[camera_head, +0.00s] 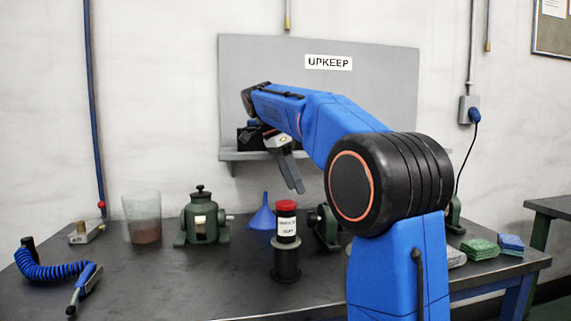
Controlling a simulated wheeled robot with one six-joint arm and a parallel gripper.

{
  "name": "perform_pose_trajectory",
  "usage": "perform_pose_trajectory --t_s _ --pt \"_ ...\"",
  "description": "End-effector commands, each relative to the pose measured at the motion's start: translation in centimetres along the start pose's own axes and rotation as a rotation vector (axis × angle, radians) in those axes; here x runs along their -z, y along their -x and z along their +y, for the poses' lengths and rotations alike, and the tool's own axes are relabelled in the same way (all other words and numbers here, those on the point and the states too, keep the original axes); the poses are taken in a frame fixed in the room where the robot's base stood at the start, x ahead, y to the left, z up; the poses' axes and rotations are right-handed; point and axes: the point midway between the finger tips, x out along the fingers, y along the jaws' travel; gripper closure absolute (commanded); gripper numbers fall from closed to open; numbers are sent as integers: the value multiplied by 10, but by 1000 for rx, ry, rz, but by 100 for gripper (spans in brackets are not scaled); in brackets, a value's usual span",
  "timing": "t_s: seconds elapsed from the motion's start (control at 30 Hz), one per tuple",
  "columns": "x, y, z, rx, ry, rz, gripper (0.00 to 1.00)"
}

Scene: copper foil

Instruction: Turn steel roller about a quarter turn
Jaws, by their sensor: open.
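My gripper (294,184) hangs from the blue arm in front of the grey back panel, with its dark fingers pointing down. It is open and appears empty, above the bench and above the red-capped bottle. A green bearing stand (327,228) is on the bench to the right of the bottle. Part of another green stand (453,214) shows to the right of my arm. I cannot make out the steel roller; my arm covers the space between these stands.
A blue funnel (263,213), green pot (203,218), clear beaker (142,218) and coiled blue hose (50,272) are farther left. Green pads (479,249) lie right. The front-middle bench (190,280) is clear.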

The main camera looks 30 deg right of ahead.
Motion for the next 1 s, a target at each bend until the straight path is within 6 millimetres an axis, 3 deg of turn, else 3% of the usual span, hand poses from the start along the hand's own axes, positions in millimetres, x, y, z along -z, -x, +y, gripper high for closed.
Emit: perform_pose_trajectory --t_s 0.2,0.4,1.0 --pt "-1 39 -1 2 0 0 44" --pt "-1 58 -1 2 1 0 44" --pt "0 62 -7 29 -36 7 45"
